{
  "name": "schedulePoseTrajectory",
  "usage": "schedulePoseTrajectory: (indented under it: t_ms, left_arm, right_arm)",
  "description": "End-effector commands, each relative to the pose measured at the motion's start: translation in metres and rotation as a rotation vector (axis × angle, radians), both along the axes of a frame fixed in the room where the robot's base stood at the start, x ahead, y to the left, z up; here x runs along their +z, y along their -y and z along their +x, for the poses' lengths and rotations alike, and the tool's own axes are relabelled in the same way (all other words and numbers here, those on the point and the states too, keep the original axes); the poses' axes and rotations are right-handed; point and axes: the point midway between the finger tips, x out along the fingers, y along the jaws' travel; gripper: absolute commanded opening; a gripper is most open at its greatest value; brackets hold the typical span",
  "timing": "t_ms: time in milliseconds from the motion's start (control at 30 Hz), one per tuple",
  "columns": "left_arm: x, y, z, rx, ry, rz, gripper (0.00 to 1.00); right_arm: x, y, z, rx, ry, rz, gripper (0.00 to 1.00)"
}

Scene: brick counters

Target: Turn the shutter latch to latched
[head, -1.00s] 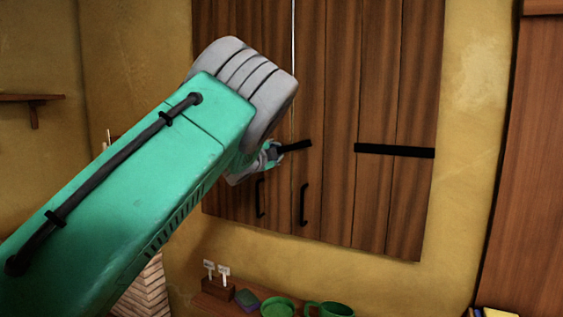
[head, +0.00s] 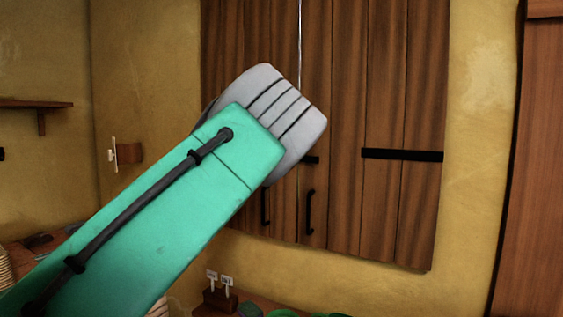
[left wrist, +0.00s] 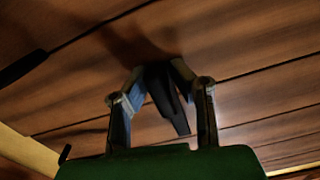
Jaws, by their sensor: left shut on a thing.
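The wooden shutters (head: 345,190) are closed on the wall, with a thin gap line between the two leaves. The black shutter latch (head: 312,160) shows only as a short end beside my arm in the head view; the rest is hidden behind the arm. In the left wrist view my left gripper (left wrist: 163,98) has its two fingers on either side of the dark latch bar (left wrist: 169,97), close to the shutter boards, and is shut on it. The gripper itself is hidden by the arm in the head view. My right gripper is in neither view.
Two black pull handles (head: 310,212) hang low on the shutters. A black strap (head: 402,155) crosses the right leaf. Below are a shelf with small signs in a box (head: 219,298) and green dishes (head: 285,314). A wooden wall shelf (head: 38,104) is at far left.

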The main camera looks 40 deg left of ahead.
Motion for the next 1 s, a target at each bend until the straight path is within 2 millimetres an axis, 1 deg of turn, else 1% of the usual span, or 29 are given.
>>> schedulePoseTrajectory:
  t_ms: [33,267,300,333,667,867,1000]
  left_arm:
    - [-0.0054,0.0061,0.003,-0.013,-0.016,0.02,0.0]
    - [-0.0068,0.0062,0.0032,-0.013,-0.018,0.018,0.0]
    - [-0.007,0.0062,0.0032,-0.013,-0.018,0.018,0.34]
    - [-0.0072,0.0063,0.0032,-0.013,-0.018,0.018,0.36]
    - [-0.0073,0.0063,0.0034,-0.014,-0.016,0.015,0.36]
    - [-0.0052,0.0029,0.0024,-0.011,-0.012,0.011,0.36]
    - [-0.0054,0.0006,-0.0043,-0.008,-0.01,0.007,0.36]
  right_arm:
    - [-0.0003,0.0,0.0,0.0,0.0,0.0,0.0]
    - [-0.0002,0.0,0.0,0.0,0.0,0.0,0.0]
    - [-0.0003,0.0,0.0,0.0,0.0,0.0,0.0]
    - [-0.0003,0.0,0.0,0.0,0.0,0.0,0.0]
    - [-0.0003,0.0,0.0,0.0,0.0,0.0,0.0]
    - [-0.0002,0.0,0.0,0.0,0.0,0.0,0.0]
    - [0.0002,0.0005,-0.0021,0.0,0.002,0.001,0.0]
